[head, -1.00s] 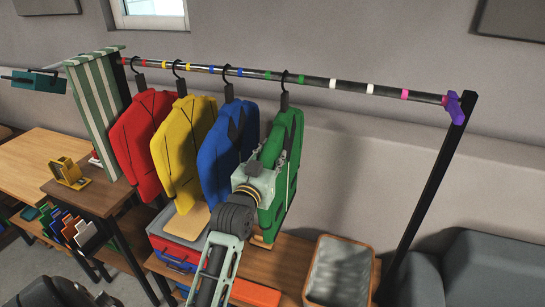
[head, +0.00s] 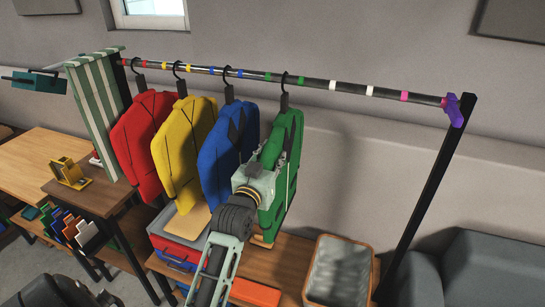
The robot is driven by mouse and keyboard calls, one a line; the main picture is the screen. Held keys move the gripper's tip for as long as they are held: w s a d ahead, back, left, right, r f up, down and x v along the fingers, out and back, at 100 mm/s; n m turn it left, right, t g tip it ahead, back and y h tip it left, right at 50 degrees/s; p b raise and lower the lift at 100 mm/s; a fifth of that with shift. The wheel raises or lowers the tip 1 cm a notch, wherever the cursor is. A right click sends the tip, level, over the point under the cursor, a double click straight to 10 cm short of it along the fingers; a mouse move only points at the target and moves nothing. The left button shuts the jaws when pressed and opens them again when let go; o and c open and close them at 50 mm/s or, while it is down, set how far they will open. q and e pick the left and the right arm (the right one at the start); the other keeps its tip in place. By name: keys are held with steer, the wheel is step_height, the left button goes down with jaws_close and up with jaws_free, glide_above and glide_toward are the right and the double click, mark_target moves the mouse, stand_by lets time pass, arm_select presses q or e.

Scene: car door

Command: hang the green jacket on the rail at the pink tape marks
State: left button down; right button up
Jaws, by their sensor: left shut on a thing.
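The green jacket (head: 288,165) hangs by its black hook (head: 285,82) on the rail (head: 318,82), between the two green tape marks. It is the rightmost of the hung jackets. A pink tape mark (head: 404,96) is near the rail's right end, right of the white marks; I cannot make out a second one clearly. My left gripper (head: 279,166) is at the green jacket's front and shut on it; the gripper body hides part of the jacket and the fingertips are hard to make out. My right gripper is not in view.
Blue (head: 225,150), yellow (head: 182,150) and red (head: 148,140) jackets hang to the left. A purple piece (head: 454,109) sits at the rail's right end by a black post (head: 435,180). The rail between the green jacket and this piece is free. A basket (head: 338,270) stands below.

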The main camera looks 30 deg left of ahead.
arm_select(q)
steer(key=c, duration=1.4)
jaws_free()
steer(key=shift+r, duration=0.15)
steer(key=shift+o, duration=0.6)
